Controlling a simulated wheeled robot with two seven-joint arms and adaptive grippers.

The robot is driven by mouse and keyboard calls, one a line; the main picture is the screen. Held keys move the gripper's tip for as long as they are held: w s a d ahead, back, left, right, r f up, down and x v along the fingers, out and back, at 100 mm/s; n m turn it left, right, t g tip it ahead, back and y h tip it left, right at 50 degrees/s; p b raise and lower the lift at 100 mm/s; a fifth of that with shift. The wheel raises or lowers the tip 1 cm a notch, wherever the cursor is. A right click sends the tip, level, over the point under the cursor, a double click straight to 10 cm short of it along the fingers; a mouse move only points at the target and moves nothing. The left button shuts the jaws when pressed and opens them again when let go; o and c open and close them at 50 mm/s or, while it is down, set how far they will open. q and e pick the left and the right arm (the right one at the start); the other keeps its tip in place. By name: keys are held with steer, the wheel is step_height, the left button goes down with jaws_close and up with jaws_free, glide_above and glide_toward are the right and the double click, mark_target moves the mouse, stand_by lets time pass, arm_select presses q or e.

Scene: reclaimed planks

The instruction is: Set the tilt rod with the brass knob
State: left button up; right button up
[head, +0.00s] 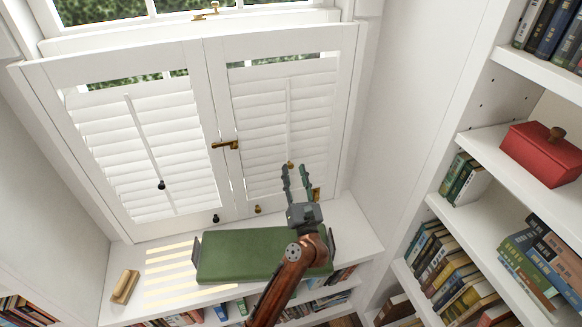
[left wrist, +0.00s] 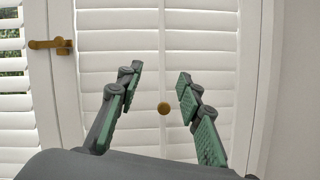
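The brass knob (head: 290,164) is at the lower end of the thin white tilt rod (head: 289,112) on the right shutter panel (head: 284,105). My left gripper (head: 295,171) reaches up at the panel from below. In the left wrist view its two green-padded fingers (left wrist: 158,84) are apart, and the brass knob (left wrist: 164,108) shows in the gap between them; I cannot tell whether it is within their reach. The rod (left wrist: 162,50) runs straight up from the knob. The right panel's slats look nearly flat shut. My right gripper is not in view.
The left panel has its own rod with a black knob (head: 161,185). A brass latch (head: 225,145) sits where the panels meet. Small black (head: 215,218) and brass (head: 257,209) knobs are low down. A green cushion (head: 245,255) lies on the sill below. Bookshelves (head: 520,150) stand right.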

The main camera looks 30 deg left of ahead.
mark_target(291, 167)
arm_select(q)
steer(key=w+a+f+n+g, duration=0.1)
steer(key=w+a, duration=0.1)
steer(key=w+a+f+n+g+h, duration=0.1)
steer(key=w+a+f, duration=0.1)
steer(key=w+a+f+n+g, duration=0.1)
steer(key=w+f+n+g, duration=0.1)
steer(key=w, duration=0.1)
steer(key=shift+a+b, duration=0.3)
steer(key=shift+a, duration=0.1)
